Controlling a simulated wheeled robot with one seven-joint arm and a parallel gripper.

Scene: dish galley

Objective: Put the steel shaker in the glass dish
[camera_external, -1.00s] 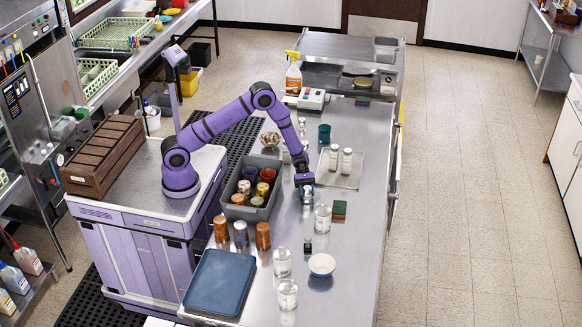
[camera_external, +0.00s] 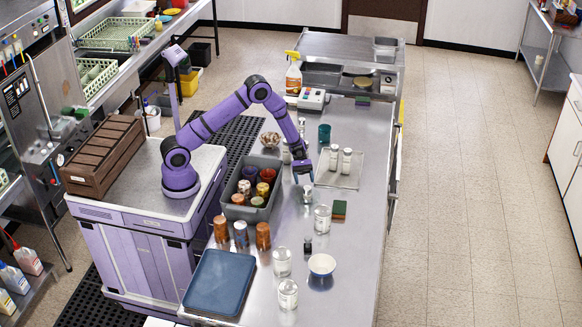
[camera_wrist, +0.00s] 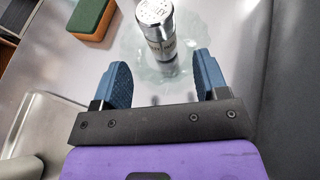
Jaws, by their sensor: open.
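The steel shaker (camera_wrist: 156,24) shows its perforated top in the wrist view. It stands within the outline of the clear glass dish (camera_wrist: 134,52), and appears upright. In the external view the shaker (camera_external: 307,193) is small, just below my gripper (camera_external: 303,174), and the dish is hard to make out there. In the wrist view my gripper (camera_wrist: 153,82) is open, with its blue fingers apart and nothing between them. The shaker is beyond the fingertips, clear of both.
A green and orange sponge (camera_external: 339,209) lies right of the shaker. A grey bin (camera_external: 234,212) of cups is to the left. A tray (camera_external: 351,176) with two white shakers lies behind right. Glass jars (camera_external: 322,218) and a bowl (camera_external: 321,264) stand in front.

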